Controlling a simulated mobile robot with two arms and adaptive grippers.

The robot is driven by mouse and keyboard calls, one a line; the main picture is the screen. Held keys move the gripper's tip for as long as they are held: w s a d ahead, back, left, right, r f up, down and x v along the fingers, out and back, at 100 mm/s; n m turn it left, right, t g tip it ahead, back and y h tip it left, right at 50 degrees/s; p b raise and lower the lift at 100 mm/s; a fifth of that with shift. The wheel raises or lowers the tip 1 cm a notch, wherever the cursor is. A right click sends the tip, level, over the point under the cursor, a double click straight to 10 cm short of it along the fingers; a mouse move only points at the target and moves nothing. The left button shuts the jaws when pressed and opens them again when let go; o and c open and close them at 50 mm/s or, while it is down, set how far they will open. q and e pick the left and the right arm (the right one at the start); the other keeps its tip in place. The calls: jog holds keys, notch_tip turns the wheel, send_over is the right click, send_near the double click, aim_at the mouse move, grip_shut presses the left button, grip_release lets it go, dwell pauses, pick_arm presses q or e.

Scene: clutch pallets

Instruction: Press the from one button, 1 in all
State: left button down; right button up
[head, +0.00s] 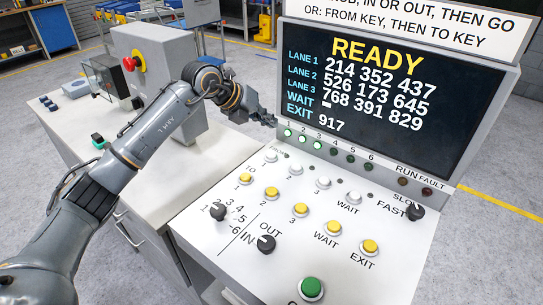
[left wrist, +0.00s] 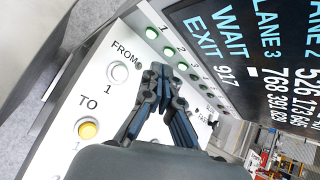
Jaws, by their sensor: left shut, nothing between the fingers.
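The white FROM 1 button (head: 271,156) is at the upper left of the sloped control panel (head: 225,240), nearest the screen in its column. In the left wrist view the same button (left wrist: 118,72) shows beside the word FROM, left of my fingers. My left gripper (head: 272,121) is shut and empty. It is above the panel's upper left edge, near the lamp row and apart from the button in the picture. In the left wrist view its fingertips (left wrist: 160,68) point toward the lamps, right of the button. My right gripper is not in view.
Yellow TO buttons (head: 271,193) run below the white row. Black knobs (head: 266,244) and a green button (head: 311,289) lie nearer the front. The screen (head: 390,95) reads READY and rises behind the panel. A grey box with a red stop button (head: 138,60) stands behind my arm.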

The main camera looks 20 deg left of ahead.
pick_arm(q)
jog(key=b, duration=0.4)
send_over(268, 155)
notch_tip(268, 155, down, 6)
jog(key=shift+w+f, duration=0.1)
jog(key=shift+f, duration=0.55)
dwell(0.6)
jog(key=shift+f+b, duration=0.4)
